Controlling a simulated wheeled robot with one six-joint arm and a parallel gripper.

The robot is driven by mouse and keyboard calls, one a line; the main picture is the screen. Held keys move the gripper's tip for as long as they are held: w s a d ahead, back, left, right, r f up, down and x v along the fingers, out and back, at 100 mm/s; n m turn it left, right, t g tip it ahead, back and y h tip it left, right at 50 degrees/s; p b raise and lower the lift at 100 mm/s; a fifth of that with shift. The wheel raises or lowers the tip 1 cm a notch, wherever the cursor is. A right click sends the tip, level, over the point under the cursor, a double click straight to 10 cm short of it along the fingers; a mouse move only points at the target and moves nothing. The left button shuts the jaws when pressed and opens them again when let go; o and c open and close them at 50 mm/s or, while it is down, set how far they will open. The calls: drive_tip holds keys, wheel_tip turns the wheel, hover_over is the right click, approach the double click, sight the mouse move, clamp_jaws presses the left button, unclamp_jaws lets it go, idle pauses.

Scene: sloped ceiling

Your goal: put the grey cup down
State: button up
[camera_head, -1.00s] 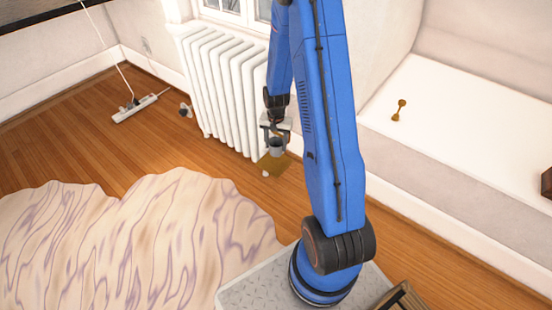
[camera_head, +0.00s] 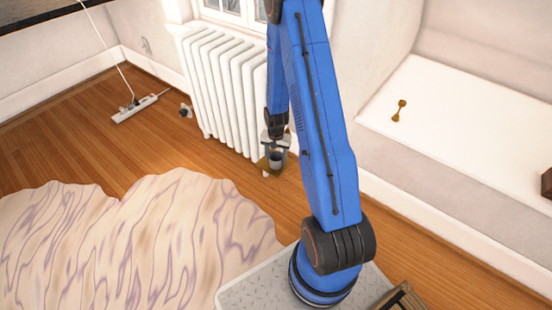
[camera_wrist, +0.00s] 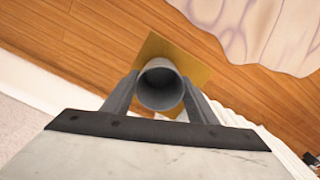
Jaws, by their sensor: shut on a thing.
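The grey cup (camera_head: 275,158) is upright in my gripper (camera_head: 276,150), in front of the white radiator in the head view. In the wrist view my gripper (camera_wrist: 160,95) has its two fingers against opposite sides of the cup (camera_wrist: 160,85), and I look down into its open mouth. A brown-gold square mat or board (camera_wrist: 150,47) shows below and around the cup; it also shows in the head view (camera_head: 265,165). I cannot tell whether the cup's bottom touches it.
The radiator (camera_head: 226,90) stands close behind the cup. A wavy-edged rug (camera_head: 130,245) covers the floor at left. A power strip (camera_head: 134,110) lies farther back. A white ledge (camera_head: 450,125) at right holds a small dumbbell-shaped thing (camera_head: 399,110). Wooden floor is bare around the mat.

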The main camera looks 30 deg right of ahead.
drive_tip(key=shift+f, duration=0.1)
drive_tip(key=o, duration=1.1)
wheel_tip(320, 180, up, 12)
drive_tip(key=s+a+r+n+t, duration=0.1)
drive_tip(key=s+a+r, duration=0.2)
drive_tip(key=r, duration=0.5)
drive_tip(key=s+a+r+n, duration=0.2)
drive_tip(key=s+a+r, duration=0.1)
drive_tip(key=r, duration=0.5)
drive_tip(key=s+a+r+n+t, duration=0.1)
drive_tip(key=s+a+r, duration=0.15)
drive_tip(key=r, duration=0.55)
drive_tip(key=s+a+r+n+t, duration=0.1)
drive_tip(key=s+a+r+n, duration=0.1)
drive_tip(key=s+r, duration=0.2)
drive_tip(key=s+a+r+n+t, duration=0.1)
drive_tip(key=s+a+r, duration=0.2)
drive_tip(key=s, duration=0.7)
drive_tip(key=s+a+r+n, duration=0.2)
drive_tip(key=s+r, duration=0.3)
drive_tip(key=s, duration=0.2)
drive_tip(key=shift+s+a+n+t, duration=0.15)
drive_tip(key=shift+s+n+t, duration=0.15)
drive_tip(key=shift+s+t, duration=0.1)
